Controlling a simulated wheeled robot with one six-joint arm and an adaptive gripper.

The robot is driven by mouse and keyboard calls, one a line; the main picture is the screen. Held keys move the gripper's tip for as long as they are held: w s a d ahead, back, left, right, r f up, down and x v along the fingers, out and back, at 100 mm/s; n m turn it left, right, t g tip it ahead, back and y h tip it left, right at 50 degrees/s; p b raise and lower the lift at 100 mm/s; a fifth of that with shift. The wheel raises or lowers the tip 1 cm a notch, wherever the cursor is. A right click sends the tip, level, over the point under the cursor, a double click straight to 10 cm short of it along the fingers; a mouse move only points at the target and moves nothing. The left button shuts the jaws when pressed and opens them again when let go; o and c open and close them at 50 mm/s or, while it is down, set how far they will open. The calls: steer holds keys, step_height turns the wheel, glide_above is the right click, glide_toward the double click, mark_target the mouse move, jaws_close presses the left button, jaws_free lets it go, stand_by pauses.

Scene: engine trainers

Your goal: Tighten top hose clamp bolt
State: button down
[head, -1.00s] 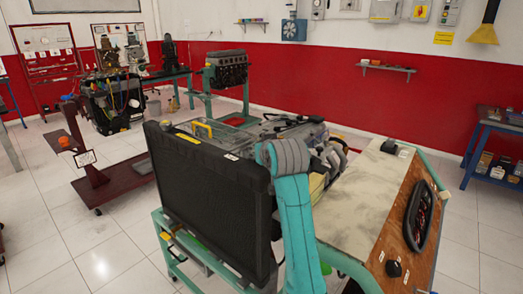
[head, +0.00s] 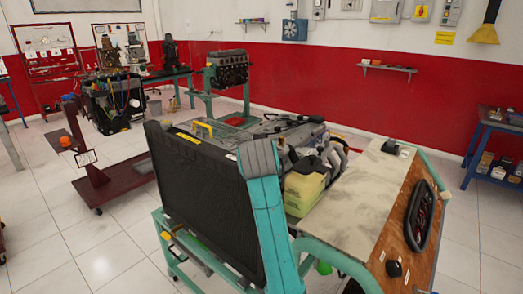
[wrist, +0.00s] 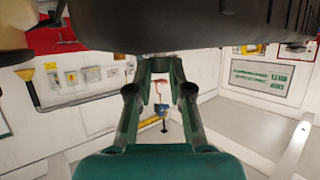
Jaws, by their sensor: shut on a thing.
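The engine trainer's black radiator (head: 205,200) stands upright at the front of its teal frame, with the engine (head: 290,135) behind it. In the wrist view my gripper (wrist: 160,62) points up at the underside of a large dark rounded body (wrist: 190,25). Its fingers are drawn in at the tips, shut on a small greyish thing that is mostly hidden, seemingly the hose clamp bolt. The clamp and hose cannot be made out clearly. In the head view my arm hides the gripper.
A pale yellow tank (head: 303,192) sits beside the engine. The bench top (head: 350,195) with a wooden instrument panel (head: 405,225) lies to the right. Other trainers and a dark red stand (head: 98,180) are at left.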

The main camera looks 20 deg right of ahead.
steer(key=m+g+h, duration=0.1)
steer(key=a+m+h, duration=0.1)
steer(key=m+h, duration=0.1)
steer(key=shift+w+m+g+h, duration=0.2)
steer(key=shift+m+g+h, duration=0.1)
steer(key=shift+g, duration=0.1)
steer(key=shift+w+a+m+g+h, duration=0.1)
steer(key=shift+w+m+g+h, duration=0.05)
steer(key=shift+m+g+h, duration=0.7)
steer(key=shift+w+a+m+g+h, duration=0.1)
steer(key=shift+m+g+h, duration=0.55)
steer(key=shift+m+h, duration=0.3)
steer(key=shift+m, duration=0.3)
steer(key=c, duration=1.1)
jaws_free()
steer(key=shift+o, duration=0.2)
steer(key=v, duration=1.1)
steer(key=shift+a+r+g, duration=0.25)
steer(key=shift+a+g, duration=0.05)
steer(key=shift+a, duration=0.05)
steer(key=shift+s, duration=0.15)
